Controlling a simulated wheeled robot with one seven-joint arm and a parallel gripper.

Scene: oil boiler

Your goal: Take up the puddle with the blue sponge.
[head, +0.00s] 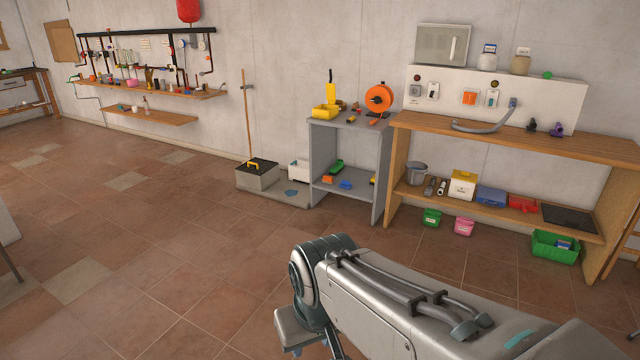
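A small flat blue patch (291,193) lies on the grey slab (272,196) at the foot of the wall; it looks like the puddle, but it is small from here. A small blue block (345,185) sits on the low shelf of the grey cabinet, just right of the patch; it may be the blue sponge, but I cannot be sure. My arm reaches in from the bottom right, well in front of both.
The grey cabinet (378,190) and wooden workbench (395,180) stand right. Green (431,218) and pink (464,226) tubs are below. The tiled floor (180,240) is clear.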

